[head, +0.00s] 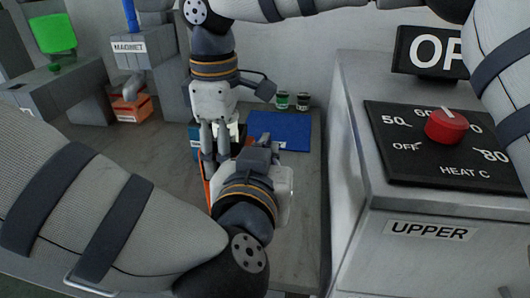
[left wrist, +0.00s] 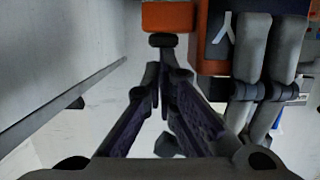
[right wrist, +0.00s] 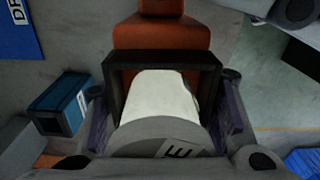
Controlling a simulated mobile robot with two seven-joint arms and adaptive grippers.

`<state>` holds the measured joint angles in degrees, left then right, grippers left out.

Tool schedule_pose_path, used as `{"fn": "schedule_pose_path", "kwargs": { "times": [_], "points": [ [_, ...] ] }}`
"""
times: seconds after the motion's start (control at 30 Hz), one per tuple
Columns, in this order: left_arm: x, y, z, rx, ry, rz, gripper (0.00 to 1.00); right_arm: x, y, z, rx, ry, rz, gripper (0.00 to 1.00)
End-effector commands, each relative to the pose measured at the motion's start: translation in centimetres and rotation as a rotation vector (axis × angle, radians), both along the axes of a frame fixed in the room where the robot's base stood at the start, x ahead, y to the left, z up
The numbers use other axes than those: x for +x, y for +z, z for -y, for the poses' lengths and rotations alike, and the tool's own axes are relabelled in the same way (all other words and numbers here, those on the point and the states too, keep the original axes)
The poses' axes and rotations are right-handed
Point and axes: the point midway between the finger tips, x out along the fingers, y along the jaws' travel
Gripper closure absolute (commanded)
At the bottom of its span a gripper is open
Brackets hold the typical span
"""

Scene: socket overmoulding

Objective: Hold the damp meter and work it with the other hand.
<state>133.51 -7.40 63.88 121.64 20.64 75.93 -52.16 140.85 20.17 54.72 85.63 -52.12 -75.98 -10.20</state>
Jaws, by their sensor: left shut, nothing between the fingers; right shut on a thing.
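The damp meter, an orange and dark body with a pale face, shows in the right wrist view (right wrist: 160,40). My right gripper (right wrist: 163,105) is shut on it, a finger on each side. In the head view only slivers of the meter (head: 206,190) show behind my arms. My left gripper (head: 258,155) is close beside it, shut and empty. In the left wrist view my left fingertips (left wrist: 163,75) meet just below a dark round knob (left wrist: 163,40) under an orange block. I cannot tell whether they touch it. My right fingers (left wrist: 265,65) are close on the right.
A blue mat (head: 290,130) and two small jars (head: 292,101) lie at the back of the bench. A grey cabinet (head: 430,205) with a red heat knob (head: 446,127) stands close on the right. Grey machines (head: 155,75) and an orange bin (head: 131,107) stand at the left.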

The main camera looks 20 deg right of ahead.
Motion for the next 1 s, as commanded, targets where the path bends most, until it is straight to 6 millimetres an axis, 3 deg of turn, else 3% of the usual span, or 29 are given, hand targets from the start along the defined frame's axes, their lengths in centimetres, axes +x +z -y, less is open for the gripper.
{"fn": "schedule_pose_path", "kwargs": {
  "times": [0.03, 0.4, 0.9, 0.93, 1.0],
  "points": [
    [-1.0, -0.7, -0.6, 0.015, -0.007, -0.019, 1.0, 0.2, -0.2, 0.2, -0.003, 0.001, 0.004, 0.76],
    [-6.6, 1.8, -4.3, 0.003, -0.004, -0.002, 1.0, 0.2, -0.2, 0.2, -0.005, 0.0, 0.002, 0.77],
    [-7.3, 2.2, -4.8, -0.002, -0.002, 0.001, 1.0, 0.1, -0.3, 0.2, -0.005, 0.001, -0.002, 0.77],
    [-7.3, 2.2, -4.8, -0.002, -0.002, 0.001, 1.0, 0.1, -0.3, 0.2, -0.005, 0.001, -0.002, 0.44],
    [-7.3, 2.2, -4.8, -0.002, -0.002, 0.001, 1.0, 0.1, -0.3, 0.2, -0.005, 0.001, -0.001, 0.28]
  ]
}}
